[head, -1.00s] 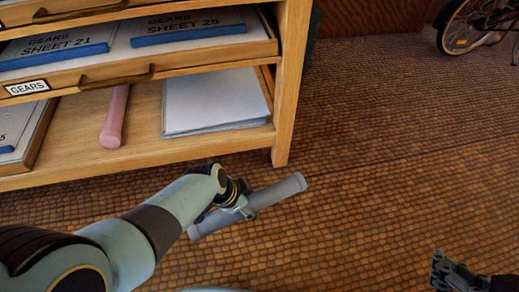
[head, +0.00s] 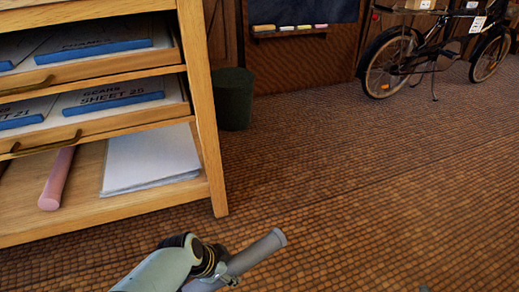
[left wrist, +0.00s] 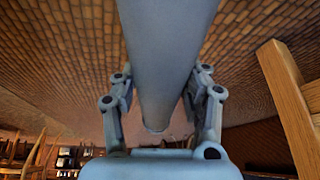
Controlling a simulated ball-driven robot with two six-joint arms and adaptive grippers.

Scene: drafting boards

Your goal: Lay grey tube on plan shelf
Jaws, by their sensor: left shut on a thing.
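The grey tube (head: 256,252) is held in front of the wooden plan cabinet, over the floor. My left gripper (head: 224,277) is shut on it around its middle part. In the left wrist view the grey tube (left wrist: 168,50) runs between the two fingers of my left gripper (left wrist: 163,100). The low open shelf (head: 85,215) of the cabinet holds a pink tube (head: 57,180) and a stack of white paper (head: 150,160).
Drawers with blue-edged gear sheets (head: 110,97) sit above the shelf. The cabinet's right leg (head: 203,110) stands at the shelf's corner. A dark green bin (head: 233,100) is behind it. A bicycle (head: 430,50) stands at the back right. The tiled floor between is clear.

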